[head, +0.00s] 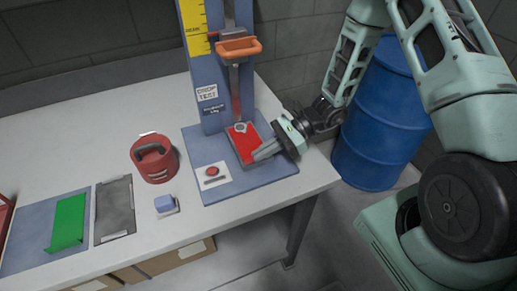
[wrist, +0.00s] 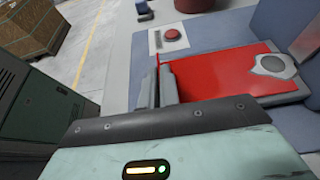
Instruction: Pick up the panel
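A red panel (head: 243,143) lies on the blue base of the drop-test stand, with a grey round piece (head: 240,128) on it. In the wrist view the red panel (wrist: 215,75) fills the right middle, with a thin upright lip at its left edge. My gripper (head: 262,151) reaches in from the right in the head view. In the wrist view my gripper's fingers (wrist: 159,82) are close together, one on each side of the red lip, and look shut on it. The panel appears to rest on the base; the lower part of the grip is hidden.
The blue stand (head: 213,120) rises behind the panel, with an orange-handled carriage (head: 239,48) above. A red button (head: 212,171) is close by. A red weight (head: 154,158), a green panel (head: 68,222) and a grey plate (head: 115,210) are left. A blue barrel (head: 383,125) stands right.

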